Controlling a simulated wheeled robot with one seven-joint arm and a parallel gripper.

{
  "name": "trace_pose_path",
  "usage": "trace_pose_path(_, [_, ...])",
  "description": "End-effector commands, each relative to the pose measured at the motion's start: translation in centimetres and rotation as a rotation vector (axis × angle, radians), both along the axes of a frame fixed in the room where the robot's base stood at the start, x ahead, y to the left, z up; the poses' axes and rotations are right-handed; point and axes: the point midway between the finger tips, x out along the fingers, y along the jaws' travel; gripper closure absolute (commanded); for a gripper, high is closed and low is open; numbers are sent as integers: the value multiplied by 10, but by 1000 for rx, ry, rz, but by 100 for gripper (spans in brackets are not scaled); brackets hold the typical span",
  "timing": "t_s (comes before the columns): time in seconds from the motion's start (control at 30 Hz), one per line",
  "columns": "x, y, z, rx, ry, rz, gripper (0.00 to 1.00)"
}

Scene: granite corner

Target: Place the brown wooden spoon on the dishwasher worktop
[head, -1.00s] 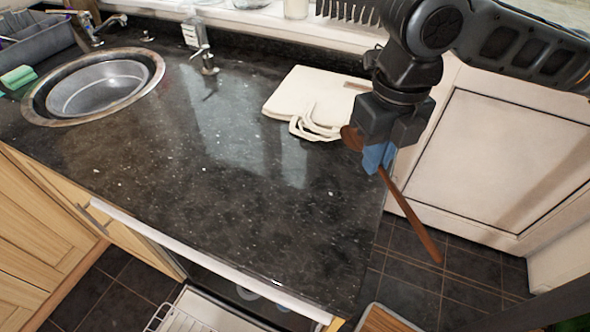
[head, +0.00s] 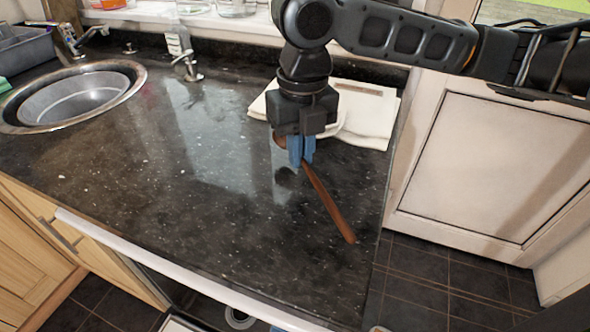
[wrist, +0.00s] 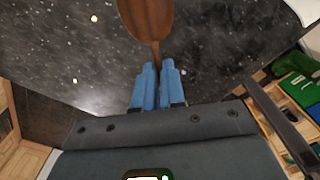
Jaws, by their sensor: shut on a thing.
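The brown wooden spoon (head: 328,203) is held in my gripper (head: 301,160), whose blue fingers are shut on its handle. In the head view the handle slants down to the right and the spoon's head is partly hidden behind the fingers. The spoon is over the right part of the black speckled worktop (head: 200,225); I cannot tell whether it touches the surface. In the wrist view the spoon's broad end (wrist: 152,18) points up past the fingers (wrist: 155,85), with the worktop behind it.
A pale folded cloth or bag (head: 368,115) lies behind my gripper on the worktop. A round sink (head: 75,98) and a tap (head: 186,65) are at the left and back. The worktop's front and middle are clear. A white door (head: 500,165) stands to the right.

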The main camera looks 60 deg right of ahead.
Motion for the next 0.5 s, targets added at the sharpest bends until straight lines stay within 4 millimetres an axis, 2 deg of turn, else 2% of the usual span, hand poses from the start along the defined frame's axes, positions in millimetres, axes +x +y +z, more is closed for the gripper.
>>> trace_pose_path(0.3, [0,0,-38,-1,1,0,100])
trace_pose_path(0.5, [0,0,-39,-1,1,0,100])
